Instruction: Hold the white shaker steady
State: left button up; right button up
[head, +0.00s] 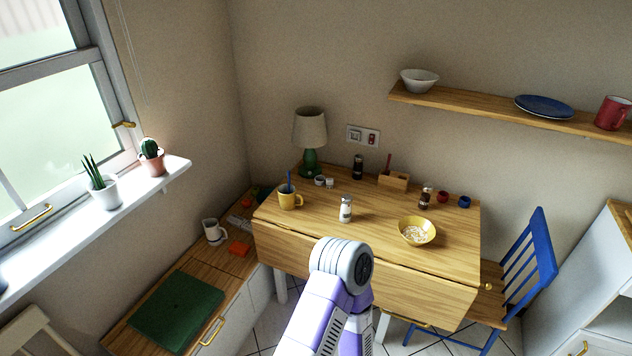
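The white shaker (346,210) stands upright on the wooden table, near the table's middle, with a greyish top. Nothing is touching it. One of my arms rises from the bottom of the head view, and its rounded joint ends below the shaker in the picture, in front of the table's front edge. No gripper fingers show in this view, so neither gripper can be seen.
A yellow mug (290,200) stands left of the shaker, and a yellow bowl (416,231) is to its right. A dark shaker (358,168), a brown shaker (425,199), a wooden box (394,181) and a green lamp (309,140) stand farther back. A blue chair (530,262) is at right.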

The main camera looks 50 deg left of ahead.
aim_at(346, 199)
jog(key=u, duration=1.3)
jog(key=i, duration=0.1)
jog(key=u, duration=0.05)
